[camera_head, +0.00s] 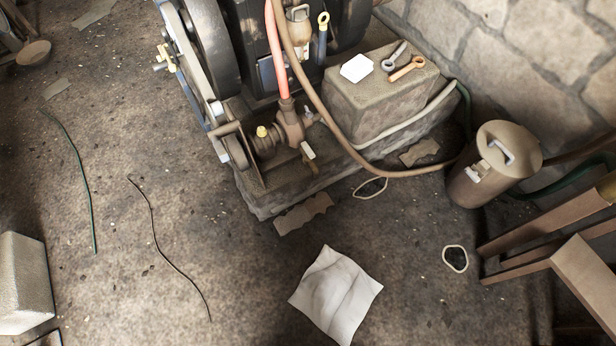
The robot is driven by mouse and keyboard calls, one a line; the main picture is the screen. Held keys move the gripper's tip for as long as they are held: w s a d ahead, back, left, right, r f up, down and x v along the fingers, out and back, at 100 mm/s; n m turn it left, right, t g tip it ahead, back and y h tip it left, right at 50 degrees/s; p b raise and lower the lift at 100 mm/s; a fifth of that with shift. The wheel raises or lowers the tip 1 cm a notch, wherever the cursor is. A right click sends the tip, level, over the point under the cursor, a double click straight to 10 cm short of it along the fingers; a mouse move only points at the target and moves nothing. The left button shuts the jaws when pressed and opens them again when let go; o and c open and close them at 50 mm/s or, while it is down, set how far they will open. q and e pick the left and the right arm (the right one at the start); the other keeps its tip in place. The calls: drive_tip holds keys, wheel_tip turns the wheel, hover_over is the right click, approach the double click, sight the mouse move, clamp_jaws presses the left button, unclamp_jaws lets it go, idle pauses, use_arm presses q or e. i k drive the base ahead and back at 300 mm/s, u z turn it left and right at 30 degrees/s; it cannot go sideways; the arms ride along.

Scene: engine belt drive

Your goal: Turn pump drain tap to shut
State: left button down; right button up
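The brown metal pump (290,122) sits on the stone plinth at the foot of the engine, with a red hose (277,55) rising from its top. A small tap with a pale lever (308,150) is low on the pump's front right side and looks like the drain tap. The lever is tilted; its exact angle to the outlet is too small to tell. A yellow-capped fitting (262,132) is on the pump's left side. Neither of my grippers shows in the head view, so nothing is seen touching the tap.
The engine's large wheel (211,45) and a pulley frame stand left of the pump. A brown hose (330,118) curves close by on the right. A stone block (375,98) holds spanners and a white cloth. A metal canister (494,165) stands right. Floor in front is mostly clear, with paper (335,293).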

sight(309, 153)
drive_tip(key=z, duration=0.2)
drive_tip(key=k, duration=0.35)
drive_tip(key=u, duration=1.4)
drive_tip(key=i, duration=1.35)
drive_tip(key=z, duration=0.55)
drive_tip(key=i, duration=0.45)
drive_tip(key=z, duration=0.4)
